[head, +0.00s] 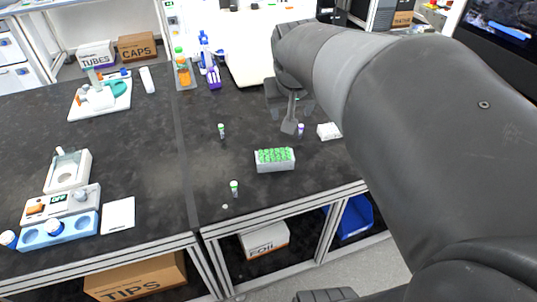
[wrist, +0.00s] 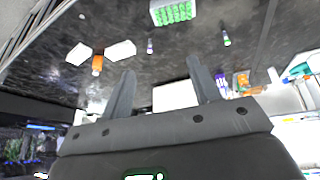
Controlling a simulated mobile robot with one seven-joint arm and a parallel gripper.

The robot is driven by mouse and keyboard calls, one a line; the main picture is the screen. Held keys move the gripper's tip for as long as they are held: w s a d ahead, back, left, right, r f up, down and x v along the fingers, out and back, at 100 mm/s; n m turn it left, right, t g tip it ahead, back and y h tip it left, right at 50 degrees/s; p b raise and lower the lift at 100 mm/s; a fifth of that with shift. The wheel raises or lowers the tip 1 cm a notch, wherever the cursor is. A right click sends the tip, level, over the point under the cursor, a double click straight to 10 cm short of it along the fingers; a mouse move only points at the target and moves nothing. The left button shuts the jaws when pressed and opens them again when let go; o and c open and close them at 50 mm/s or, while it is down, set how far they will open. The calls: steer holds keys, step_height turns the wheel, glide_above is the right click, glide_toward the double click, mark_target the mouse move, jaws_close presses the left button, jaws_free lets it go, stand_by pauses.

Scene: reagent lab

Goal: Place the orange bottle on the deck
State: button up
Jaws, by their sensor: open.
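In the wrist view an orange bottle (wrist: 97,65) stands on the dark bench, left of my gripper's fingers and beside two white blocks; my arm seems to hide it in the head view. Other orange-bodied bottles (head: 183,74) stand on a grey tray at the back of the bench in the head view. My gripper (wrist: 161,66) is open and empty, fingers apart above the bench. In the head view my gripper (head: 289,122) is behind the tube rack, partly hidden by my arm. A white instrument (head: 247,62) stands at the back; I cannot tell which surface is the deck.
A grey rack of green-capped tubes (head: 275,165) stands near the front edge. Small single tubes (head: 221,131) stand around it. A white block (head: 329,131) is right of my gripper. A purple rack (head: 214,79) and blue bottle (head: 204,50) stand behind.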

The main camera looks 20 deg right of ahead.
steer(key=s+a+f+n+y, duration=0.2)
steer(key=s+a, duration=0.6)
steer(key=s, duration=0.5)
steer(key=shift+s+f+t, duration=0.35)
steer(key=shift+f+t, duration=0.05)
steer(key=shift+f, duration=0.3)
steer(key=shift+o, duration=0.4)
steer(key=shift+s+a+f+n, duration=0.1)
steer(key=shift+s+f+n, duration=0.1)
steer(key=shift+s+n, duration=0.1)
steer(key=shift+w, duration=0.15)
